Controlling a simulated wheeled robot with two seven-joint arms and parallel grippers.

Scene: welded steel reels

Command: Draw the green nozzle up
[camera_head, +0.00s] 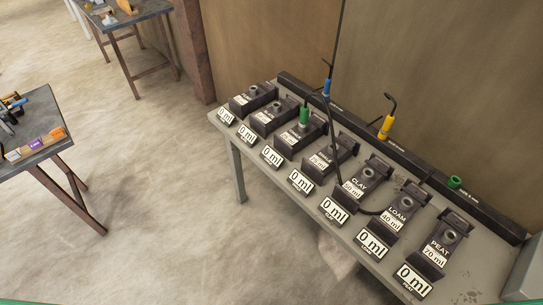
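The green nozzle (304,115) stands upright at the third dark station (293,137) from the far left end of the bench. Its lower end seems to sit in the top of that station, but I cannot tell how deep. A short dark piece rises from its top. A green ring (455,182) with a dark opening sits on the dark rail behind the row, near the right end, with no nozzle in it. Neither of my grippers is in view.
A blue nozzle (327,88) and a yellow nozzle (386,127) stand at the rail (410,157). Several stations, including CLAY, LOAM and PEAT, line the grey bench (235,146), with "0 ml" displays in front. A dark hose (335,165) loops across the middle stations.

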